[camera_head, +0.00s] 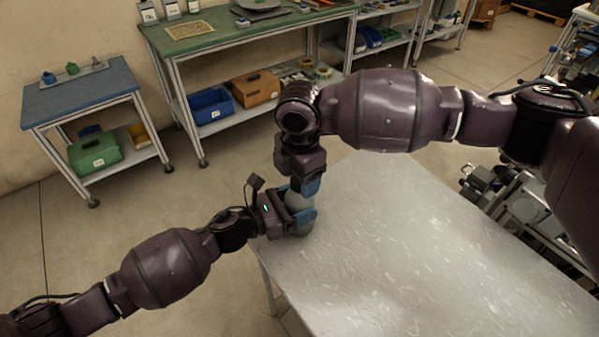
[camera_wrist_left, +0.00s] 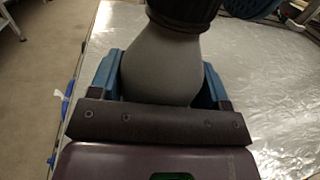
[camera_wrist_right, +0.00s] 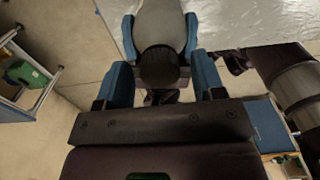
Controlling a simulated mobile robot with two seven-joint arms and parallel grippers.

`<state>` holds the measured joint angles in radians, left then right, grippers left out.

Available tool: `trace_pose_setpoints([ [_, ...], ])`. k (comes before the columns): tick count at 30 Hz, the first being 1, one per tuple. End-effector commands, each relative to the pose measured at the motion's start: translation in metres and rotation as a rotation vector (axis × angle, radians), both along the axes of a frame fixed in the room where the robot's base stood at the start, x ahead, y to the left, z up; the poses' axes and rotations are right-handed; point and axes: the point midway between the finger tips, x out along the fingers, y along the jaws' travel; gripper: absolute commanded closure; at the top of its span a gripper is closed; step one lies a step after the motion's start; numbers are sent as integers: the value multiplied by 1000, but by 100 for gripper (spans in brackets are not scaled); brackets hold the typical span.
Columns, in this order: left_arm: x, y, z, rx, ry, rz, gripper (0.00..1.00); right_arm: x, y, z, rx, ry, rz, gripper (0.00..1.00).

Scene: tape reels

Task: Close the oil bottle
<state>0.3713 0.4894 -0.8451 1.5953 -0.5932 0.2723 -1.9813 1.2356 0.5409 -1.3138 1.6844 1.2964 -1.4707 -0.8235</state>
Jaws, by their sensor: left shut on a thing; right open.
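A dark ribbed cap (camera_wrist_left: 185,10) sits at the bottle's top, cut off by the frame edge. My right gripper (camera_head: 298,188) points down over the top from above. In the right wrist view the dark cap (camera_wrist_right: 160,66) lies between the open blue fingers, with gaps at both sides. Whether the cap is fully seated is hidden.
The table (camera_head: 420,245) is otherwise bare, with free room to the right of the bottle. A blue-topped bench (camera_head: 85,92) and a green-topped workbench (camera_head: 230,35) stand apart behind. My right forearm crosses above the table.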

Motion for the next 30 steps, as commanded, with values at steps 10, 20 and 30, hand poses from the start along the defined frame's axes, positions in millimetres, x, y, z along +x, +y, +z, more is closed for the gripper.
trace_pose_setpoints([
  [10, 0, 0, -1, 1, 0, 0, 96, 0, 0, 0, -1, 1, 0, 79],
  [20, 0, 0, -1, 1, 0, 0, 96, 0, 0, 0, 2, 2, -132, 90],
  [30, 0, 0, -1, 1, 2, 1, 96, 0, 0, 0, 2, 2, -400, 90],
])
